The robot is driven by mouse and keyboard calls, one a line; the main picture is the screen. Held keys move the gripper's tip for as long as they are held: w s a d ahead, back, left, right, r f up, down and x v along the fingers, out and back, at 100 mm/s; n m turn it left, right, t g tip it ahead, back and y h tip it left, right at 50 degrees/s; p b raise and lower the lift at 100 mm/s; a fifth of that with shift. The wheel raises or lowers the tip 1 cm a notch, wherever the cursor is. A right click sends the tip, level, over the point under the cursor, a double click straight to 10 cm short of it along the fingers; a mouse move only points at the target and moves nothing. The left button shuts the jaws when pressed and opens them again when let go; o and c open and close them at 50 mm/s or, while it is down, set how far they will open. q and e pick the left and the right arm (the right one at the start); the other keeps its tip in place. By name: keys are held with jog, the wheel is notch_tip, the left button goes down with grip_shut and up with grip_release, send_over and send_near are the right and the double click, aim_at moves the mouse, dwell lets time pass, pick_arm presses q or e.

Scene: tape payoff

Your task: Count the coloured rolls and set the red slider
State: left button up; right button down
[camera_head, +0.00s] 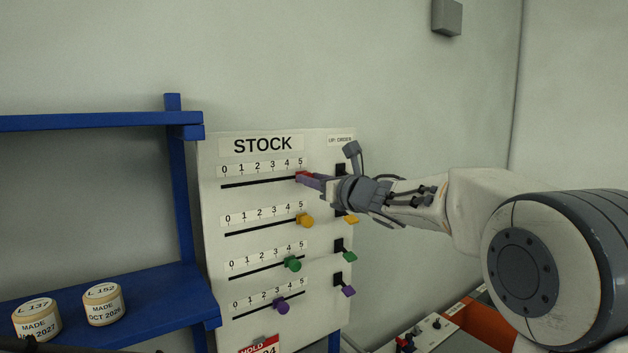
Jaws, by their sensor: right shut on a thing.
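A white STOCK board (210,240) carries four slider rows, each with a scale from 0 to 5. The red slider (301,176) is in the top row, at about 5. My right gripper (308,179) is shut on it, coming in from the right and hiding part of it. The yellow slider (305,220) is near 5, the green slider (292,264) near 4 and the purple slider (281,306) near 3. Two cream rolls, one at the left (37,319) and one beside it (104,304), stand on the blue shelf. My left gripper is not in view.
The blue rack (182,210) stands left of the board. Yellow (351,219), green (349,256) and purple (347,291) tabs stick out at the board's right edge, below my right forearm. A light panel with knobs (430,333) lies at lower right. A grey box (446,17) is high on the wall.

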aim_at(273, 179)
jog(key=s+a+b, duration=0.2)
jog(key=a+b, duration=0.1)
jog(key=s+a+b, duration=0.1)
jog(key=a+b, duration=0.1)
jog(key=shift+s+a+f, duration=0.1)
jog(key=shift+s+f, duration=0.1)
jog(key=shift+s, duration=0.05)
jog(key=shift+s+a+r, duration=0.2)
jog(key=shift+s+a, duration=0.1)
jog(key=shift+a, duration=0.15)
jog(key=c, duration=0.5)
grip_release()
jog(key=shift+d, duration=0.1)
jog(key=shift+c, duration=0.2)
